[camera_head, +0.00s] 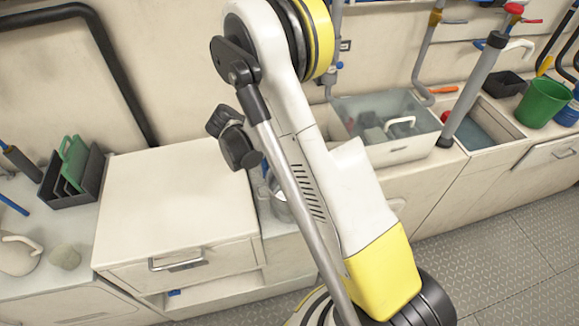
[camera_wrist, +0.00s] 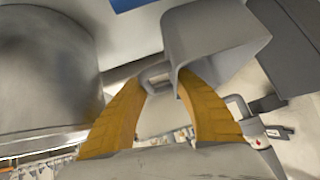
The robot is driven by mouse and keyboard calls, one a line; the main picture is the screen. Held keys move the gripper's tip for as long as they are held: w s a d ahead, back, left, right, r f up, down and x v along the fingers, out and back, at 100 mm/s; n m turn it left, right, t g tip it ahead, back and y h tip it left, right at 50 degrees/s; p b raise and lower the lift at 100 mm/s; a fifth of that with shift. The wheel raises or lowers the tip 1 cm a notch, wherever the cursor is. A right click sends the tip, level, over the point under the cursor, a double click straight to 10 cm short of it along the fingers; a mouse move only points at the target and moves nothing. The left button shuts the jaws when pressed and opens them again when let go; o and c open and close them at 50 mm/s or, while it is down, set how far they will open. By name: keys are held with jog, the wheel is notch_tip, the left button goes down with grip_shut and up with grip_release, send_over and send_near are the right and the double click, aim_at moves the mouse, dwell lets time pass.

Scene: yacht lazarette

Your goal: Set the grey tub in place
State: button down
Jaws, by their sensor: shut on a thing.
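In the wrist view, my gripper (camera_wrist: 168,80) has its two yellow fingers closed on a part of the grey tub (camera_wrist: 222,38). The tub is a smooth, hollow, box-like grey thing, tilted in this view and just beyond the fingertips. What lies under the tub is hidden, and I cannot tell whether it touches anything. In the head view, my white and yellow arm crosses the middle. My gripper and the held tub cannot be made out there.
A metal bucket (camera_head: 281,206) shows partly behind my arm. Left of it is a cream cabinet with a bare top (camera_head: 175,200). A translucent bin (camera_head: 405,148) stands behind right, beside a basin and a green bucket (camera_head: 543,103). A dark caddy (camera_head: 88,188) stands far left.

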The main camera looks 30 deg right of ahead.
notch_tip(320, 180, down, 5)
jog(key=shift+f+b, duration=0.1)
jog(key=shift+b, duration=0.8)
jog(key=shift+r, duration=0.2)
jog(key=shift+f, duration=0.1)
jog(key=c, duration=1)
grip_release()
